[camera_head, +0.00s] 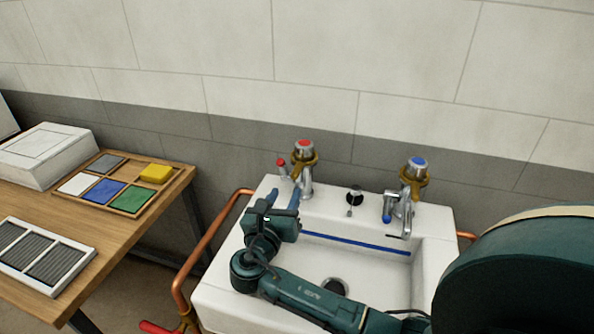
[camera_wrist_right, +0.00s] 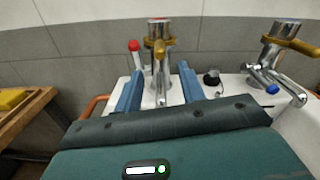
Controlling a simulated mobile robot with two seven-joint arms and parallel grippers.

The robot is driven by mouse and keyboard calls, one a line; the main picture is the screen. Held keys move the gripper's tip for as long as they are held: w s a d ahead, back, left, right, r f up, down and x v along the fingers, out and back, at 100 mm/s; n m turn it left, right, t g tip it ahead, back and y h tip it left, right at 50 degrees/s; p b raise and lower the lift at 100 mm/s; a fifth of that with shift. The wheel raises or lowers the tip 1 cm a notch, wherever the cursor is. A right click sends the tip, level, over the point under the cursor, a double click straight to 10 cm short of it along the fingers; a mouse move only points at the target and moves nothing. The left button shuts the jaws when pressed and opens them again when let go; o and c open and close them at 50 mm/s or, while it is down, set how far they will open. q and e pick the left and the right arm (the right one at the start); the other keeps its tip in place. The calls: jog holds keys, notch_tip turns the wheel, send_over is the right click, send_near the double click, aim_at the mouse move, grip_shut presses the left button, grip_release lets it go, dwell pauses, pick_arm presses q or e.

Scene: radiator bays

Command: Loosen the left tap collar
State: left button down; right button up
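The left tap (camera_head: 306,180) is chrome with a red cap and stands at the back left of the white sink. A brass collar (camera_head: 304,159) sits around its upper body, below the cap; the collar also shows in the right wrist view (camera_wrist_right: 157,43). My right gripper (camera_head: 283,194) is in front of the left tap, over the sink's back left part. In the right wrist view its two blue fingers (camera_wrist_right: 159,82) stand apart with the tap's spout between and beyond them. My left gripper is out of view.
The right tap (camera_head: 413,178) has a blue cap and brass collar. A small red-topped lever (camera_head: 281,164) stands left of the left tap. A black plug (camera_head: 355,196) sits between the taps. Copper pipe (camera_head: 191,240) runs beside the sink (camera_head: 228,281). A wooden table (camera_head: 135,228) holds trays at left.

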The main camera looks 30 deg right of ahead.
aim_at(293, 179)
jog(key=x, duration=0.9)
jog(key=shift+w+d, duration=0.25)
jog(key=shift+w, duration=0.05)
jog(key=shift+c, duration=0.2)
grip_shut()
